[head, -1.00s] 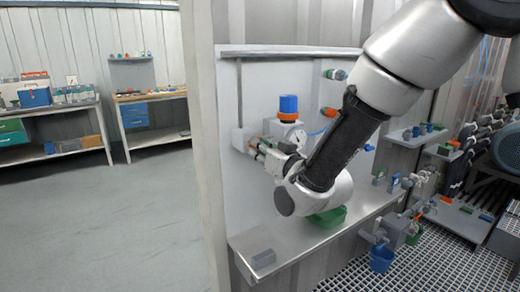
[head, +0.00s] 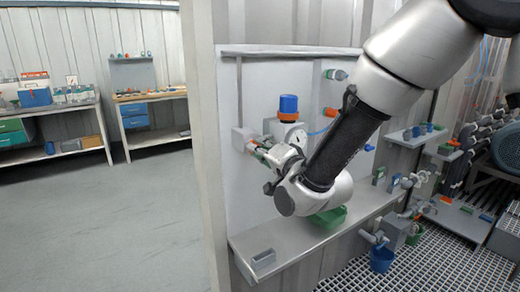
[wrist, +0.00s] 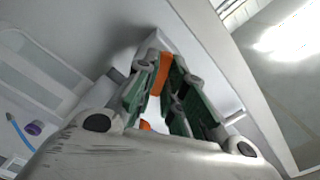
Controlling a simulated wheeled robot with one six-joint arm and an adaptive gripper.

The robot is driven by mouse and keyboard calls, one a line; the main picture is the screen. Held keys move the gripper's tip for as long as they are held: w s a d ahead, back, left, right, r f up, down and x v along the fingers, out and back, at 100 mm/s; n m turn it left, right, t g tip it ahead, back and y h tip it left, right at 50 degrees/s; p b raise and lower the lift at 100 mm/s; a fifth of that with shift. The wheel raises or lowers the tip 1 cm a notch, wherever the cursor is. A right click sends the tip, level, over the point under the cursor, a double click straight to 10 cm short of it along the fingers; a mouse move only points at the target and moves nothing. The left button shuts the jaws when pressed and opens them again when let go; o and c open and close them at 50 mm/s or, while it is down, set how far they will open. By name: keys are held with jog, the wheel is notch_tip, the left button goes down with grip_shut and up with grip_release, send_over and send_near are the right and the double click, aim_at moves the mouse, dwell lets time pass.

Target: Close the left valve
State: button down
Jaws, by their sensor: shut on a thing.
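The left valve's orange handle (head: 251,147) shows at my fingertips, in front of a grey box on the white panel. In the wrist view, the orange handle (wrist: 161,78) lies between the fingers, with a second bit of orange lower down. My gripper (head: 258,150) reaches left along the panel and is shut on the handle; it also shows in the wrist view (wrist: 163,70) with green finger pads to both sides. The fingers and wrist hide most of the valve body, so I cannot tell its angle exactly.
A blue-topped orange unit (head: 288,106) and a round gauge (head: 296,137) sit just above my wrist. A green tray (head: 328,216) and a grey block (head: 263,259) are on the shelf (head: 300,240) below. Another orange fitting (head: 331,112) is to the right.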

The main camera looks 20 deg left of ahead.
jog(key=m, duration=0.5)
jog(key=shift+m, duration=0.6)
jog(key=c, duration=1.5)
grip_release()
jog(key=v, duration=0.7)
jog(key=shift+s+d, duration=0.2)
